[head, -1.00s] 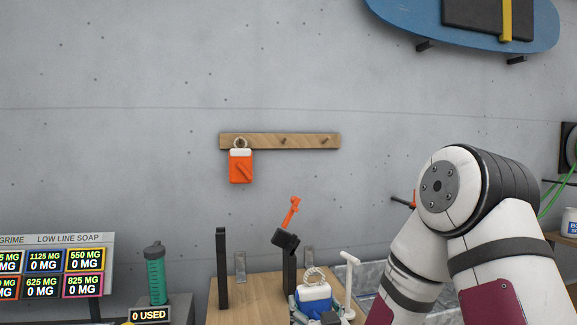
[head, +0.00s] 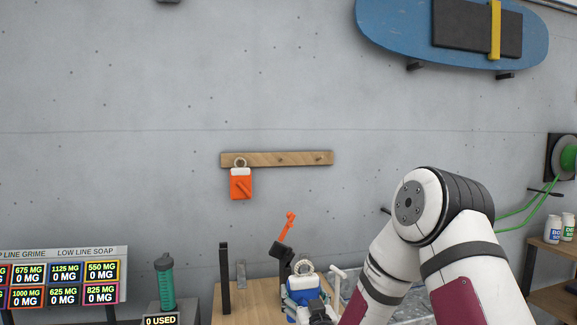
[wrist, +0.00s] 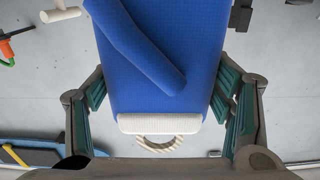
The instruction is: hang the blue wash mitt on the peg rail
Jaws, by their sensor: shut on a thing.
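The blue wash mitt (head: 303,313) has a white cuff and a pale rope loop on top, and is low in the head view. In the wrist view the mitt (wrist: 165,60) fills the middle, its cuff and loop towards the bottom of the picture. My gripper (wrist: 165,100) is shut on the mitt, with a finger at each side. In the head view my gripper (head: 318,310) is partly hidden at the bottom edge. The wooden peg rail (head: 262,160) is on the wall above. An orange mitt (head: 241,184) hangs at its left end; the middle and right pegs are bare.
A wooden bench (head: 255,305) is below, with a black upright (head: 224,278) and an orange-tipped tool (head: 286,232) near the mitt. A green bottle (head: 165,283) stands left. A blue board (head: 400,30) hangs upper right. The wall around the rail is clear.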

